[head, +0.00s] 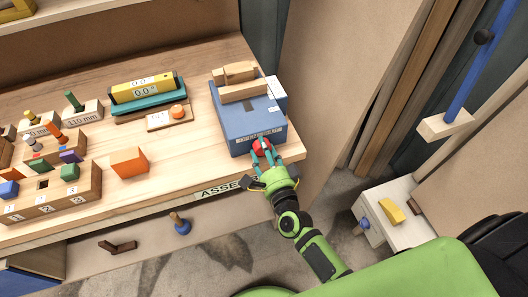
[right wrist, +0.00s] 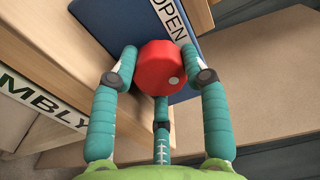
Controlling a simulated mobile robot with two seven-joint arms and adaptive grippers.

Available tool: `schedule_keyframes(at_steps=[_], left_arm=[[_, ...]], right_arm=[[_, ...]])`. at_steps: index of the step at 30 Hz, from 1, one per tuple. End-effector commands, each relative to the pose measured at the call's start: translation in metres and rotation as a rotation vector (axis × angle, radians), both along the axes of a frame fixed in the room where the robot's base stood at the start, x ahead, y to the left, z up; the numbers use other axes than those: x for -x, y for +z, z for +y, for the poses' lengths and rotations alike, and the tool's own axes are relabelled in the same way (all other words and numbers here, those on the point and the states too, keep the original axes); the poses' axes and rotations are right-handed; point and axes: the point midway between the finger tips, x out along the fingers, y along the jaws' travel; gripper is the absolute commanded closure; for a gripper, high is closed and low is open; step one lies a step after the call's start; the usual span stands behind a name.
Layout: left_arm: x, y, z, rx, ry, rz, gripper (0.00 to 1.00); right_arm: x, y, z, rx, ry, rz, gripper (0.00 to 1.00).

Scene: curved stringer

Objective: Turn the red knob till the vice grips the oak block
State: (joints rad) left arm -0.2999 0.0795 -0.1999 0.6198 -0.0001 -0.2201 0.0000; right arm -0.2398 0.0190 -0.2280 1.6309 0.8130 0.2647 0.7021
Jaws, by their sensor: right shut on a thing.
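The red knob (head: 262,146) sits on the front face of the blue vice (head: 240,122), at the right end of the bench. My right gripper (head: 262,153) is shut on the red knob; in the right wrist view its teal fingers lie on both sides of the knob (right wrist: 161,67), which has a pale dot on its face. On top of the vice lies a wooden jaw bar (head: 243,91), with a wooden piece (head: 236,72), probably the oak block, just behind it. I cannot tell whether the two touch. My left gripper is not in view.
The wooden bench (head: 190,155) has free room left of the vice. An orange block (head: 129,162), a numbered peg block (head: 50,198) and a yellow gauge (head: 143,88) stand there. A brown board (head: 325,75) rises right of the bench. A white cabinet (head: 398,205) stands lower right.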

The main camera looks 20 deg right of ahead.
Motion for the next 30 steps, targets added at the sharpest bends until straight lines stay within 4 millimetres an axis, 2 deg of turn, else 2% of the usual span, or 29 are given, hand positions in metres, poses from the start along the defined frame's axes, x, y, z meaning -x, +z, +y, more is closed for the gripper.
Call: schedule_keyframes(at_steps=[12, 30], left_arm=[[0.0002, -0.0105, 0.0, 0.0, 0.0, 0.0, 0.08], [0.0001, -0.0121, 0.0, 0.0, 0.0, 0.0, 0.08]], right_arm=[[-0.0009, 0.0012, -0.0012, -0.261, -0.003, 0.003, 0.87], [-0.001, 0.0023, -0.0015, -0.331, -0.004, 0.005, 0.87]])
